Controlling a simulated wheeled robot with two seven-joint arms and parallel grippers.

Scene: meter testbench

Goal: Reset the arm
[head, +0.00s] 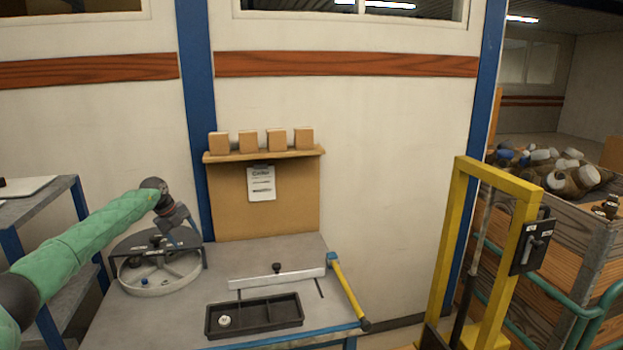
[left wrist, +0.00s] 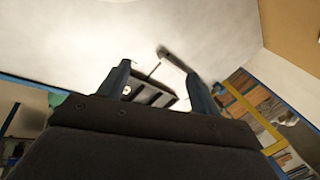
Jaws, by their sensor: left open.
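My left arm, in a green sleeve, reaches in from the left in the head view. Its gripper (head: 178,222) is above the round grey wheel-like fixture (head: 160,272) on the bench, at the fixture's back right. In the left wrist view the two fingers of my left gripper (left wrist: 158,88) stand apart with nothing held between them. Beyond them the black tray (left wrist: 150,92) shows, partly hidden by the fingers. My right gripper is in neither view.
The black divided tray (head: 254,316) holds a small white round piece (head: 224,321). A light bar with a black knob (head: 277,275) lies behind it. A yellow-handled tool (head: 346,292) lies at the bench's right edge. A yellow frame (head: 448,250) and a wooden crate (head: 545,215) stand right.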

